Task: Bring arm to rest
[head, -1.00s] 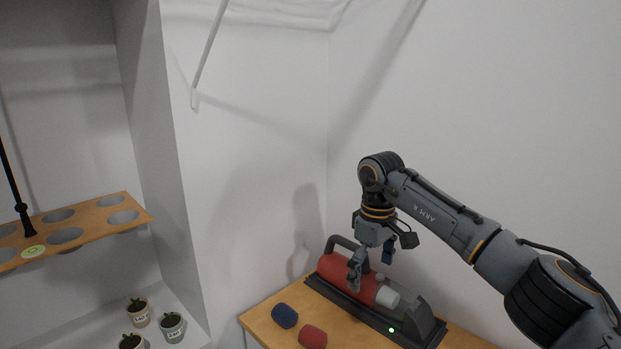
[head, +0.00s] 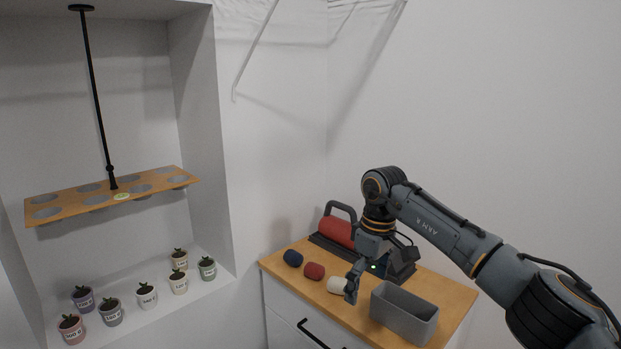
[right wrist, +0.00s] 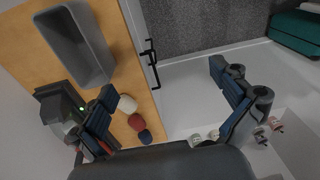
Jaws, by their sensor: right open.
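My right gripper (head: 366,282) is open and empty above the wooden cabinet top (head: 440,288). In the head view it overlaps the red cylinder's black holder and the cream roll. In the right wrist view its two fingers (right wrist: 165,100) are spread wide, with the cabinet's front edge and the floor between and below them. My left gripper is in neither view.
The cabinet top holds a grey bin (head: 404,312), blue roll (head: 293,258), red roll (head: 314,271), cream roll (head: 337,285) and red cylinder (head: 338,231). Left, a hanging holed board (head: 75,200) is above several potted plants (head: 147,295). A green object (right wrist: 296,32) lies beyond the floor.

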